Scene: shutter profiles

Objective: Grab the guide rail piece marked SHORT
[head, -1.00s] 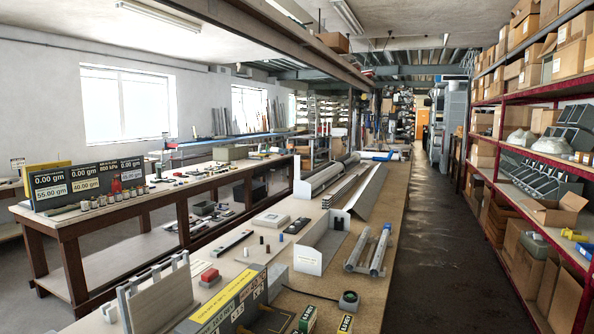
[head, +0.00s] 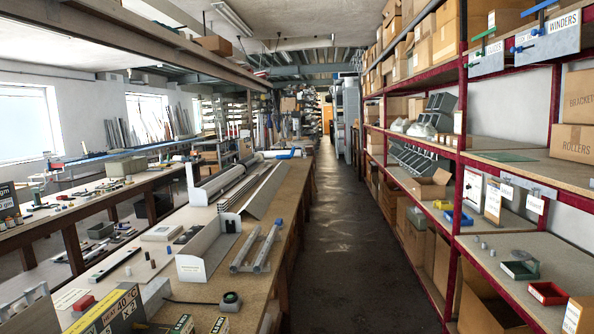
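I cannot read the marking SHORT on anything in view, so I cannot tell which thing is the guide rail piece. My gripper is not in view.
The workbench (head: 278,205) holds long profiles and a white-ended tray (head: 205,248).

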